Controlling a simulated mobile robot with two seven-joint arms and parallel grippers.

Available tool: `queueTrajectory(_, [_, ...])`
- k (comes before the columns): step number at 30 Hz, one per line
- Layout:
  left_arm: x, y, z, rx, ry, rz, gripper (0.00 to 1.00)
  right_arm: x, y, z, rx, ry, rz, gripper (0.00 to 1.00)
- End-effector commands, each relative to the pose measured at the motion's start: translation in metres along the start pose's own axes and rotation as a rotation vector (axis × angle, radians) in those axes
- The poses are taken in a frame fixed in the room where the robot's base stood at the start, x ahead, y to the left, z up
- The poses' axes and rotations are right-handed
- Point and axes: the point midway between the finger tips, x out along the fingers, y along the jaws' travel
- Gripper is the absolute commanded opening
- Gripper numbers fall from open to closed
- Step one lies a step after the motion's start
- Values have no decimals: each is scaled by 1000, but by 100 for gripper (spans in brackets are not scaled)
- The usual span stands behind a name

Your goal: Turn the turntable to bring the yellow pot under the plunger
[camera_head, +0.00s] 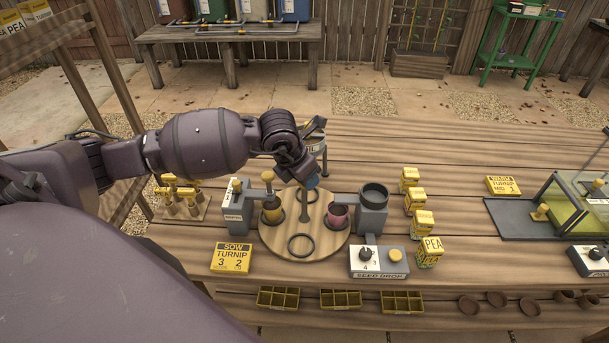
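The round wooden turntable (318,246) lies on the table with a grey post (305,207) at its centre. The yellow pot (272,214) is at its left side, beside the grey dibble stand (236,208). The plunger (268,179), with a tan knob, appears directly above the yellow pot. A pink pot (338,216) is at the turntable's right side. A blue pot (312,183) partly shows at the back, behind my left arm. An empty black ring (301,245) is at the front. My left gripper (306,178) is over the turntable's back; its fingers are mostly hidden. My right gripper is out of view.
A seed drop station (378,262) stands to the right, with several yellow seed packets (430,251) beyond it. A sow turnip card (232,257) lies front left. Tan-topped tools (182,198) stand farther left. Seed trays (340,299) line the front.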

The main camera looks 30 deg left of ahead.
Motion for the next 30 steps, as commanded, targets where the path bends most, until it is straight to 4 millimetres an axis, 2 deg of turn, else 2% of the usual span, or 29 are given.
queueTrajectory(9, [-1, 0, 0, -42, 0, 18, 13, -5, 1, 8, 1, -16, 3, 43])
queueTrajectory(18, [-1, 0, 0, -42, 0, 18, 13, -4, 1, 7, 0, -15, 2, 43])
queueTrajectory(19, [-1, 0, 0, -42, 0, 18, 38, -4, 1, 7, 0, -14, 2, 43])
queueTrajectory(24, [0, 0, 0, -42, 0, 18, 63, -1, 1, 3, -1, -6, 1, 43])
queueTrajectory(30, [0, 0, 0, -41, 0, 17, 63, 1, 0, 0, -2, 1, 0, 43])
